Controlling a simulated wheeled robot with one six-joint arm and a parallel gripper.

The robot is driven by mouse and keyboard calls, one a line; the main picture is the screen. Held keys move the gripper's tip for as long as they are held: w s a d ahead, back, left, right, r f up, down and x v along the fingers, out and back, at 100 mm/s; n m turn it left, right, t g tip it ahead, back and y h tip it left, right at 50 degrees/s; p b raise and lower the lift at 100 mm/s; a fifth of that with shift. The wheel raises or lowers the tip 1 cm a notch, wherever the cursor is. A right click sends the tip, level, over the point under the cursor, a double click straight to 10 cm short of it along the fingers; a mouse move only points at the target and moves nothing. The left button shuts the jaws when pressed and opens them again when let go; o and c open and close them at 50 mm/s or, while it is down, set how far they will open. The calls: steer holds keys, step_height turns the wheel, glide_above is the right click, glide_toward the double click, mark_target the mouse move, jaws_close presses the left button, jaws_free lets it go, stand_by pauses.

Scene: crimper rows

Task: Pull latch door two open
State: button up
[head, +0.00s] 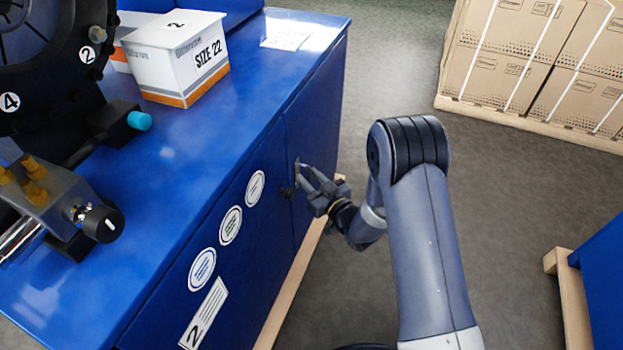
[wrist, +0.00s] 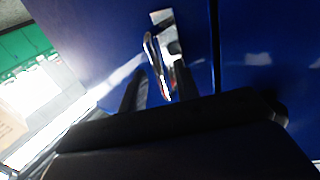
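The blue cabinet door (head: 318,120) sits flush beside a vertical seam, and it also shows in the wrist view (wrist: 95,30). Its metal latch (head: 297,172) is near the seam; in the wrist view the shiny latch (wrist: 165,35) has a plate and a thin handle standing out. My gripper (head: 307,180) is at the latch, reaching in from the right. In the wrist view my gripper (wrist: 160,88) has its two dark fingers apart, with the handle's end between them. Whether a finger touches the handle cannot be told. A label with a 2 (head: 204,314) is on the neighbouring blue panel.
A white SIZE 22 box (head: 178,58) and a black machine (head: 50,75) stand on the cabinet top. Cartons (head: 535,60) stand at the back right. Grey floor is open to the right.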

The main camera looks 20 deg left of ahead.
steer(key=shift+c, duration=0.2)
jaws_close()
steer(key=shift+d, duration=0.1)
